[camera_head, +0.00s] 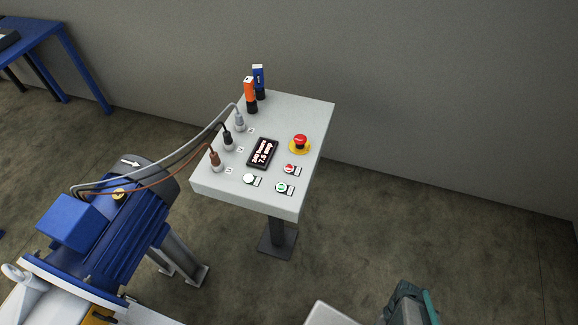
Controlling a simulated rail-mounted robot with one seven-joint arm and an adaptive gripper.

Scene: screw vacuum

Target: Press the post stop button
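The control post (312,110) is a light grey slanted panel on a dark foot. A small red button (289,169) with a label sits at its right side. A larger red mushroom button (300,140) on a yellow disc is just above it. A green button (281,187) is below it and a white button (248,179) is to the lower left. No gripper touches any button. A dark grey part with teal edges (408,305) shows at the bottom edge, cut off, well below and right of the panel; it may be my gripper, and no fingertips can be made out.
Cables run left to a blue motor (125,235). An orange device (250,93) and a blue device (259,80) stand at the panel's back edge. A grey wall is behind; the floor right of the post is clear.

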